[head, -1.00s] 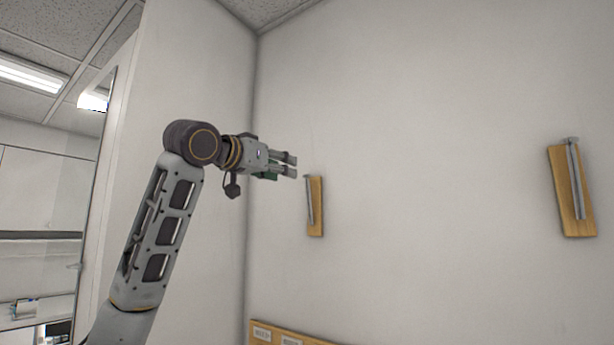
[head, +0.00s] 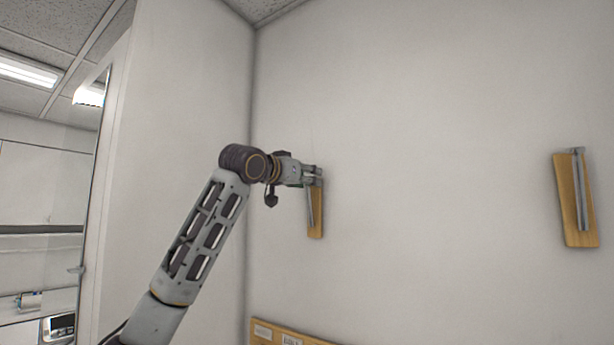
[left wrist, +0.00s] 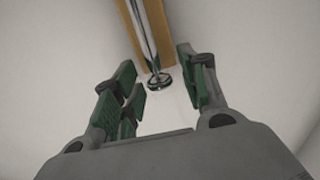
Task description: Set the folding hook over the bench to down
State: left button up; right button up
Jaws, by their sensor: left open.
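Two metal hooks on wooden plates are on the wall. The nearer-to-centre hook (head: 311,208) lies lengthwise along its wooden plate (head: 318,222); my left gripper (head: 315,174) is at its top end and covers that part. In the left wrist view its shiny bar (left wrist: 145,35) runs down from the top edge to a dark round end (left wrist: 160,80), in the gap between the open fingers of my left gripper (left wrist: 160,90). The fingers look apart from the bar. The other hook (head: 581,190) lies along its plate at the far right. My right gripper is not in view.
A wooden strip with small labels (head: 290,338) is low on the wall. The wall between the hooks is clear. No bench top shows.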

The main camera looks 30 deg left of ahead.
pick_arm(q)
jog(key=shift+w, duration=0.2)
grip_shut()
dwell(0.3)
